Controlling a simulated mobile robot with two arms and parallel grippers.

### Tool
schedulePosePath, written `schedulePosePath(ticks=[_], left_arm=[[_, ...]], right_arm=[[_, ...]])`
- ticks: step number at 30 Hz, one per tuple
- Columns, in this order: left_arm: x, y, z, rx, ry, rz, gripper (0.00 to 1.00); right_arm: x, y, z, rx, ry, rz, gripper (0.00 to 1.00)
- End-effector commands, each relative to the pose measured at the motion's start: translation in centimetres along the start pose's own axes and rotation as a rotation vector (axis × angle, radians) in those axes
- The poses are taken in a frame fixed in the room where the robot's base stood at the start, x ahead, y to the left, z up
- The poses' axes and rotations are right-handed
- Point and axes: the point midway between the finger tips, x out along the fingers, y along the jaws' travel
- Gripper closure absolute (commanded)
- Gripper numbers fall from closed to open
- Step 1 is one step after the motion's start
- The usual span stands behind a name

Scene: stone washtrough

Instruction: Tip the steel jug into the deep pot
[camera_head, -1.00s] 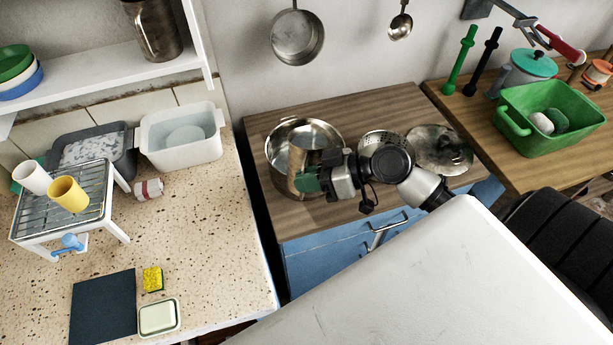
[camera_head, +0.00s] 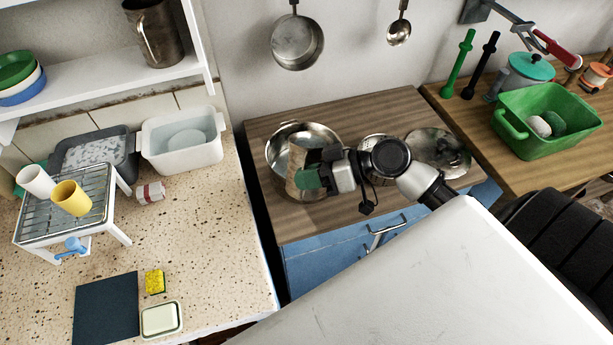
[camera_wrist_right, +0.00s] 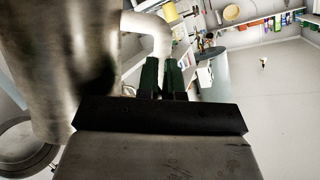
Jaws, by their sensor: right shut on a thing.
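The steel jug (camera_head: 302,160) is in my right gripper (camera_head: 309,178), over the deep pot (camera_head: 273,152) on the wooden worktop. In the right wrist view the jug's body (camera_wrist_right: 62,60) fills the left side, and the green fingers (camera_wrist_right: 164,78) are shut on its pale curved handle (camera_wrist_right: 150,28). The jug looks tilted, but how far I cannot tell. It covers part of the pot's opening. The jug's contents are hidden. My left gripper is not in view.
A perforated strainer (camera_head: 371,142) and a steel lid (camera_head: 432,147) lie right of the pot. A pan (camera_head: 297,42) and a ladle (camera_head: 399,32) hang above. Another metal jug (camera_head: 160,40) stands on the shelf. A green basin (camera_head: 550,140) stands at right.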

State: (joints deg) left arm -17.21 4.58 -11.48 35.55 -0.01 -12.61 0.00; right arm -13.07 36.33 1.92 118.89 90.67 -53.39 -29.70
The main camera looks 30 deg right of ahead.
Motion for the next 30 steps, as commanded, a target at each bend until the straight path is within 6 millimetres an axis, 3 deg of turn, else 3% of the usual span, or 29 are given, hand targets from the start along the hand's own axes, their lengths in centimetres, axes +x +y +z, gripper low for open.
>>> schedulePosePath(ticks=[30], left_arm=[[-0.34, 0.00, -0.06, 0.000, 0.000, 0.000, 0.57]], right_arm=[[-0.20, -0.07, -0.60, 0.034, 0.004, -0.017, 1.00]])
